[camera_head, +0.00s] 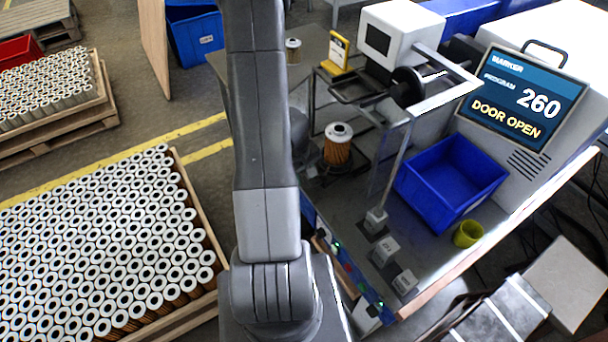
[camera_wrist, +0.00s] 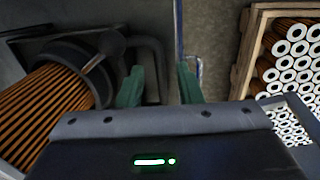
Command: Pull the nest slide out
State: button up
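The nest slide (camera_head: 318,172) shows in the head view as a dark base at the near left of the marker machine, partly hidden by my arm. An orange pleated filter cartridge with a white top (camera_head: 338,147) stands on it. In the wrist view the cartridge (camera_wrist: 42,108) sits at the left in a black round nest (camera_wrist: 92,62), with a dark bent bar (camera_wrist: 152,48) to its right. My arm hides the gripper in the head view.
The marker screen (camera_head: 522,98) reads DOOR OPEN and 260. A blue bin (camera_head: 450,180) and a yellow-green cup (camera_head: 467,234) stand on the bench at right. Crates of many cartridges (camera_head: 100,245) stand on the floor at left. A second cartridge (camera_head: 293,50) stands farther back.

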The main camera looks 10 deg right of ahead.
grip_shut()
jog(key=shift+a+f+b, duration=0.1)
jog(key=shift+a+b, duration=0.2)
jog(key=shift+a, duration=0.05)
jog(key=s+a+b, duration=0.2)
jog(key=a+b, duration=0.1)
jog(key=a, duration=0.3)
jog(key=shift+s+a, duration=0.15)
jog(key=shift+s, duration=0.1)
grip_release()
